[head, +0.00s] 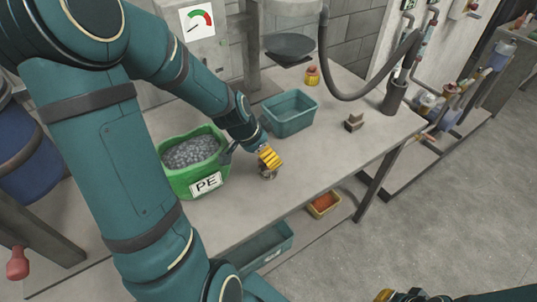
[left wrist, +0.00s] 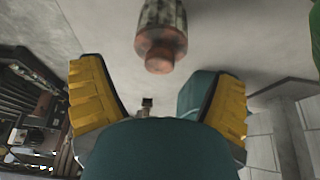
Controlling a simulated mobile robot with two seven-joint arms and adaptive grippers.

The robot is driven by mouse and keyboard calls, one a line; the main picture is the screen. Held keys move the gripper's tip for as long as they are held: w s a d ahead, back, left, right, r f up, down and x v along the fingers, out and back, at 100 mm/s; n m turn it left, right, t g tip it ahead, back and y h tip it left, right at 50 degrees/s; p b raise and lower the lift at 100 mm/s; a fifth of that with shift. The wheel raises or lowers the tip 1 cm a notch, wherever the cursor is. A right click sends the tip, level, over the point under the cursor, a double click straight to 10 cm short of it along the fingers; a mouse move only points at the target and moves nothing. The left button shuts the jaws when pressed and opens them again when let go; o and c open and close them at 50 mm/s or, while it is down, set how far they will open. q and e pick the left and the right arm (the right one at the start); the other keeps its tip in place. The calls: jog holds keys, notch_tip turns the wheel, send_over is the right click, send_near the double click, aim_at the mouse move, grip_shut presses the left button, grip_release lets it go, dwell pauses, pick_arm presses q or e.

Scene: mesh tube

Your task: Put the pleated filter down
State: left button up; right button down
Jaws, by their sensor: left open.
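My right gripper (head: 400,296) shows only in part at the bottom edge.
The green PE tub (head: 205,184) of grey pellets stands left of my left gripper. A teal bin (head: 291,121) stands behind it. A brown block (head: 354,122) and a hose holder (head: 393,98) are farther right. The front right of the bench (head: 335,160) is clear.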

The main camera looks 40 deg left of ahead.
pick_arm(q)
jog(key=d+p+v, duration=0.1)
jog(key=v, duration=0.7)
jog(key=shift+a, duration=0.5)
pick_arm(e)
jog(key=shift+s+r, duration=0.15)
jog(key=shift+r, duration=0.75)
pick_arm(q)
jog(key=shift+f, duration=0.1)
pick_arm(e)
jog(key=shift+s, duration=0.1)
